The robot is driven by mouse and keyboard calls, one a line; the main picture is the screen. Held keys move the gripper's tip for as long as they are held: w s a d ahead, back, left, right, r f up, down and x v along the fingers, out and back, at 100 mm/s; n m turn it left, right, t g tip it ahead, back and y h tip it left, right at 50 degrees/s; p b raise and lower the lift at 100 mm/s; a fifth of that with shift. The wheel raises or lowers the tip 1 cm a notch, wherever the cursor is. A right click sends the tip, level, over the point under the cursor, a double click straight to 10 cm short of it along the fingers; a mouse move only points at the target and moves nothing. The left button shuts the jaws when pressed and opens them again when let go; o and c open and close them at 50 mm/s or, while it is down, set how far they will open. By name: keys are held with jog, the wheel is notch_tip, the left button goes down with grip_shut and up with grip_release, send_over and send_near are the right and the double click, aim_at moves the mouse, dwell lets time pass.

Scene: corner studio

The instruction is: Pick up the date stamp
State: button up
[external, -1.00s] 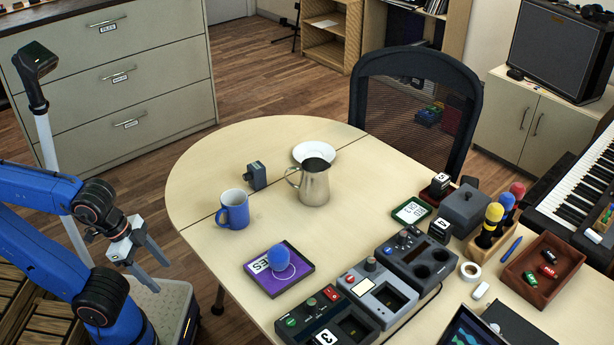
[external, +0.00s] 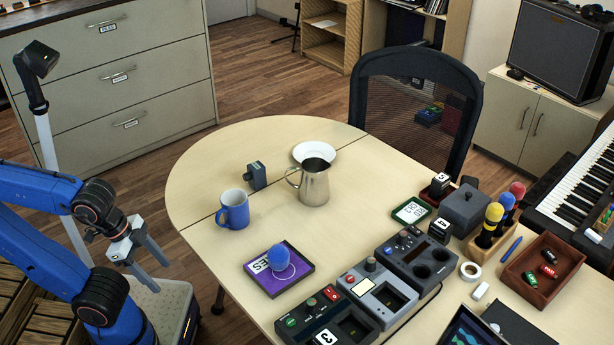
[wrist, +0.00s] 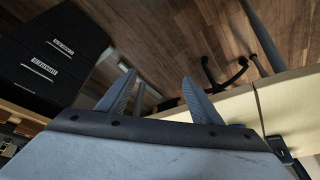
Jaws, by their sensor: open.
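My gripper (external: 158,277) is open and empty, off the left side of the table, pointing down. In the wrist view its two fingers (wrist: 158,80) are apart with floor behind them. I cannot tell for sure which thing is the date stamp. A small dark grey block-like thing (external: 256,175) stands on the table behind the blue mug and may be it; its details are too small to read. It is well to the right of my gripper and not touched. I cannot make out any stamp in the wrist view.
The table (external: 225,268) holds a blue mug (external: 233,209), a metal pitcher (external: 314,183), a white dish (external: 313,152) and a purple box (external: 268,281) with a blue ball-like thing. Several devices crowd its right half. The table's left end has clear room.

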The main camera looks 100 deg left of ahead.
jog(key=shift+c, duration=0.2)
notch_tip(320, 180, up, 20)
jog(key=n+g, duration=0.5)
jog(key=n, duration=0.3)
send_over(256, 166)
jog(key=s, duration=0.1)
notch_tip(256, 166, down, 11)
jog(key=shift+r, duration=0.1)
jog(key=shift+w+f, duration=0.15)
jog(key=shift+f, duration=0.8)
jog(key=shift+w+f, duration=0.2)
jog(key=shift+f, duration=0.8)
jog(key=shift+w+f, duration=0.15)
jog(key=shift+f, duration=0.8)
jog(key=shift+c, duration=0.6)
